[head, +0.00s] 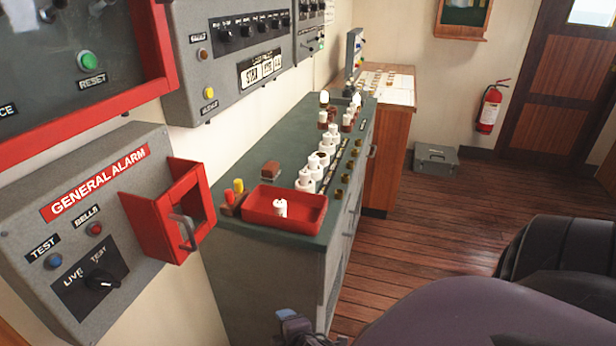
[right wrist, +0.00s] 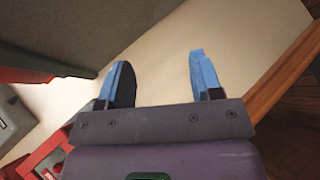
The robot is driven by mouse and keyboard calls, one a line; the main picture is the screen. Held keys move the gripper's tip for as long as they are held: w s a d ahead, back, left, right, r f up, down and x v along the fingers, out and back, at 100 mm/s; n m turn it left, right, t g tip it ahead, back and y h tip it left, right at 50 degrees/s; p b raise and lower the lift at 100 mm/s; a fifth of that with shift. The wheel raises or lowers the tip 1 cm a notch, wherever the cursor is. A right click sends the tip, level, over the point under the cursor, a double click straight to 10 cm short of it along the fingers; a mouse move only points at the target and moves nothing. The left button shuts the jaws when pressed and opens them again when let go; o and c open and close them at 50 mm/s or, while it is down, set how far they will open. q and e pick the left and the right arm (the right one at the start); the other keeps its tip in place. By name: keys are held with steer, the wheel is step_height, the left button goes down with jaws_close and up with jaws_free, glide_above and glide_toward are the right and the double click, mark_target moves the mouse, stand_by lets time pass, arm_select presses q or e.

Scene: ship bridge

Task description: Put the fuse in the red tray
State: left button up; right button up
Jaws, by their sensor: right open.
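The red tray (head: 258,220) sits on the near end of the green-topped cabinet in the head view. A small white fuse (head: 280,208) is inside it, apart from its walls as far as I can see. More white fuses (head: 304,180) stand in a row behind the tray. In the right wrist view my right gripper (right wrist: 161,60) is open, with nothing between its blue fingers and a pale wall beyond them. Part of my right arm fills the lower right of the head view. My left gripper is not in view.
The general alarm box (head: 85,225), with its open red cover (head: 185,210), juts out at the left. A small holder with red and yellow pieces (head: 233,198) stands beside the tray. A brown block (head: 270,168) lies behind it.

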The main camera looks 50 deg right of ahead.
steer(key=s+a+f+m+y, duration=0.2)
steer(key=s+m+y, duration=0.1)
steer(key=s+m, duration=0.5)
steer(key=shift+s+f+m+t+y, duration=0.2)
steer(key=shift+m+t+y, duration=0.15)
steer(key=shift+m, duration=0.75)
steer(key=shift+c, duration=0.2)
